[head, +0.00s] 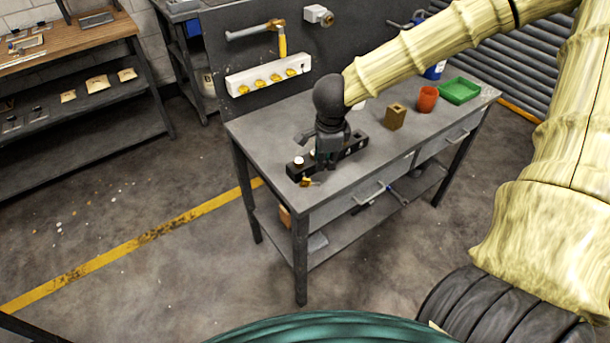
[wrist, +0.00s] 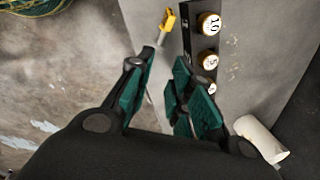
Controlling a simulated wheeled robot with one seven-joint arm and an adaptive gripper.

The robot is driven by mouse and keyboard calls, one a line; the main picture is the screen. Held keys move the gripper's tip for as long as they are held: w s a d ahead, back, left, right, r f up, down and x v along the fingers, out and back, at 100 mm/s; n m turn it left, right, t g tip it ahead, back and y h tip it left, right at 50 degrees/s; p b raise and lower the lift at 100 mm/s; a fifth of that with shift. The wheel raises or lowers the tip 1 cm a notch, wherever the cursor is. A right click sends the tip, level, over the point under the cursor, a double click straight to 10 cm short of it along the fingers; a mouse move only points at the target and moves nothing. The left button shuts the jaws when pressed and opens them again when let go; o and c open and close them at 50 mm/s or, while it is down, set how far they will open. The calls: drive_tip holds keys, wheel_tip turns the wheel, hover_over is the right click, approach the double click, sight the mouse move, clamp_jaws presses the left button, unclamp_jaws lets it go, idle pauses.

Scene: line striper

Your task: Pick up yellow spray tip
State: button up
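A small yellow spray tip (wrist: 168,20) with a grey stem lies on the grey bench beside the black rack, near the bench edge. It also shows small in the head view (head: 308,183), at the rack's near end. My gripper (wrist: 164,62) is open, with two green-padded fingers apart and nothing seen between them. The tip lies beyond the fingertips, apart from them. In the head view my gripper (head: 328,155) hangs over the black rack and hides part of it.
The black rack (wrist: 186,12) holds round numbered caps, close beside the tip. A white cylinder (wrist: 262,140) lies near the right finger. A brown block (head: 395,117), orange cup (head: 427,99) and green tray (head: 461,90) stand farther right. A white wall holder (head: 240,84) carries several yellow pieces.

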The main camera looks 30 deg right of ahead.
sight(319, 183)
drive_tip(key=f, duration=0.3)
drive_tip(key=shift+w+f, duration=0.35)
drive_tip(key=shift+w, duration=0.05)
drive_tip(key=shift+f, duration=0.7)
drive_tip(key=shift+w+a+f+p, duration=0.1)
drive_tip(key=shift+w+f+p, duration=0.15)
drive_tip(key=shift+f, duration=0.5)
drive_tip(key=shift+w+a+f+p, duration=0.15)
drive_tip(key=shift+f+p, duration=0.2)
drive_tip(key=shift+f, duration=0.4)
drive_tip(key=shift+w+d+f, duration=0.1)
drive_tip(key=shift+f, duration=0.5)
drive_tip(key=shift+w+d+f, duration=0.1)
drive_tip(key=shift+f, duration=0.45)
drive_tip(key=shift+c, duration=0.3)
clamp_jaws()
